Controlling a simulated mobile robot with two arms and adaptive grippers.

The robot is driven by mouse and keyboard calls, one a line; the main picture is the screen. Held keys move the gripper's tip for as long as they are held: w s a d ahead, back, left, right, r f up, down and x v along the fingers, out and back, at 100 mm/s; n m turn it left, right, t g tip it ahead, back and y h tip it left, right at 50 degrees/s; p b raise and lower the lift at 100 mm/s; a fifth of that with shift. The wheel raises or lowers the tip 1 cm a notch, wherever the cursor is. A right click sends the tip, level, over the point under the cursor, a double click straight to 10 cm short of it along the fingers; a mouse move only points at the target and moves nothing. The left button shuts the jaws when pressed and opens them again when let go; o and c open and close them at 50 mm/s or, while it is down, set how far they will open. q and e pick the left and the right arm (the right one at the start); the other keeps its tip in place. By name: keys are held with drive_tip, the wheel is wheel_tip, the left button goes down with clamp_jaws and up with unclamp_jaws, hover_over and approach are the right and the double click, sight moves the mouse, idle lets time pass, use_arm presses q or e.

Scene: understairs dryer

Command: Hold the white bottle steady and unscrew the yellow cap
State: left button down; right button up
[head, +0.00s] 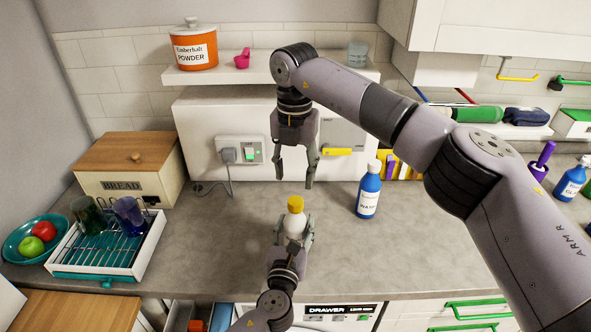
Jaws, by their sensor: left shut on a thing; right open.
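The white bottle (294,225) stands upright on the grey worktop near its front edge. Its yellow cap (295,204) sits on top. My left gripper (293,232) is shut on the bottle's body from the front, with a finger on each side, and hides its lower part. My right gripper (297,180) points down above the bottle, open and empty. Its fingertips are apart, and a gap shows between them and the cap.
A blue bottle with a white cap (368,192) stands to the right. A dish rack (100,250) with cups, a bowl of fruit (38,238) and a bread box (130,168) are on the left. A shelf (262,72) with an orange powder tin (194,47) is behind.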

sight(296, 201)
drive_tip(key=m, duration=0.3)
drive_tip(key=shift+m, duration=0.4)
drive_tip(key=m, duration=0.3)
drive_tip(key=shift+m, duration=0.4)
drive_tip(key=m, duration=0.7)
drive_tip(key=shift+d, duration=0.1)
drive_tip(key=shift+f, duration=4.05)
